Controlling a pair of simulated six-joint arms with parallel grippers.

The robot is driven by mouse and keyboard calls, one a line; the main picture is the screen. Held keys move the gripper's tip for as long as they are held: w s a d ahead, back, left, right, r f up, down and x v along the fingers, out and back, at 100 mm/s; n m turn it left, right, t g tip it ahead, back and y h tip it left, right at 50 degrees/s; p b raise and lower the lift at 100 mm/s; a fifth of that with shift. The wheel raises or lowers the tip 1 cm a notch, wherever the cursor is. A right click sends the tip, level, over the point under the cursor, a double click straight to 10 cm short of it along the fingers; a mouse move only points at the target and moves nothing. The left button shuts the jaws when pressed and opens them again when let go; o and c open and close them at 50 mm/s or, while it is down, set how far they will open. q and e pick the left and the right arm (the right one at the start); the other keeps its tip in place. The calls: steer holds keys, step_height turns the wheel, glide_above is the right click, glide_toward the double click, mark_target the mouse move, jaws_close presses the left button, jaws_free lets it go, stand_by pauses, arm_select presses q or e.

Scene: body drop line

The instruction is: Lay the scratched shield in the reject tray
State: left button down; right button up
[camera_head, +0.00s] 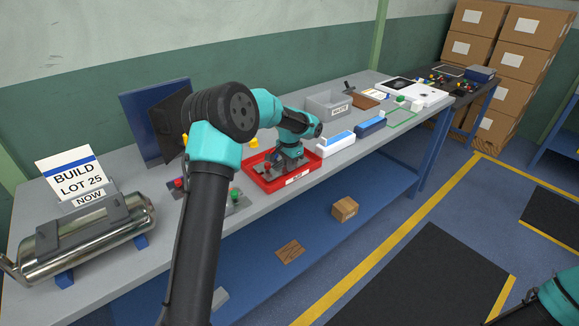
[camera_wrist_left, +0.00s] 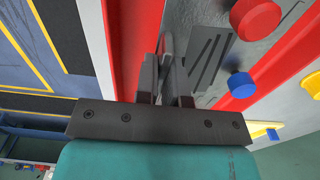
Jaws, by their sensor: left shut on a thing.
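The red reject tray (camera_head: 262,182) sits on the bench near its front edge. My left gripper (camera_head: 283,168) is down over the tray, shut. In the left wrist view its fingers (camera_wrist_left: 165,65) are closed on the edge of a grey metal plate with dark lines, which I take to be the scratched shield (camera_wrist_left: 207,55). The plate lies between the tray's red walls (camera_wrist_left: 136,40). I cannot tell whether it touches the tray floor. In the head view my gripper hides most of it.
A silver canister (camera_head: 100,245) on blue supports and a build-lot sign (camera_head: 75,178) stand at the left. Coloured knobs (camera_head: 232,199) are left of the tray. A grey bin (camera_head: 325,106) is behind it; white and blue boxes (camera_head: 336,143) are close on its right.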

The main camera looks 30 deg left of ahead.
arm_select(q)
steer(key=shift+f, duration=0.3)
steer(key=shift+f, duration=0.2)
steer(key=c, duration=1.2)
jaws_free()
steer(key=shift+r, duration=0.1)
step_height(320, 180, up, 12)
steer(key=shift+r, duration=0.1)
